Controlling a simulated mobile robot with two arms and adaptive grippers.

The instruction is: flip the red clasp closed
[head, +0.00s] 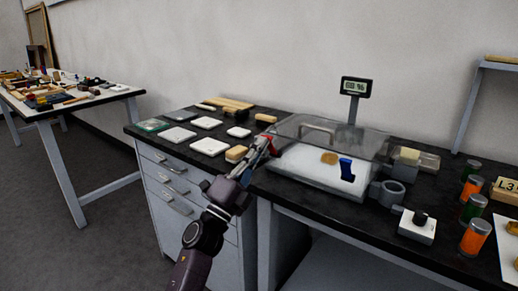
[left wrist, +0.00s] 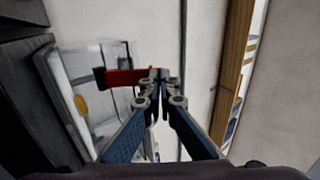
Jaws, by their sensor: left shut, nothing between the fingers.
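The red clasp (left wrist: 127,77) shows in the left wrist view as a red bar with a dark end, sticking out beside the clear case. In the head view only a bit of red (head: 273,148) shows at the case's left side, mostly hidden by my gripper. The clear case (head: 300,127) has a white bed holding a gold fragment (head: 329,158) and a blue piece (head: 346,169). My left gripper (head: 266,143) is shut and empty at the case's left end. In the wrist view its fingertips (left wrist: 160,76) are at the clasp's right end; I cannot tell whether they touch.
A digital display (head: 355,87) stands behind the case. White blocks (head: 209,146) and wooden pieces lie on the bench to the left. Orange and green jars (head: 474,237) and a small white device (head: 416,229) stand to the right.

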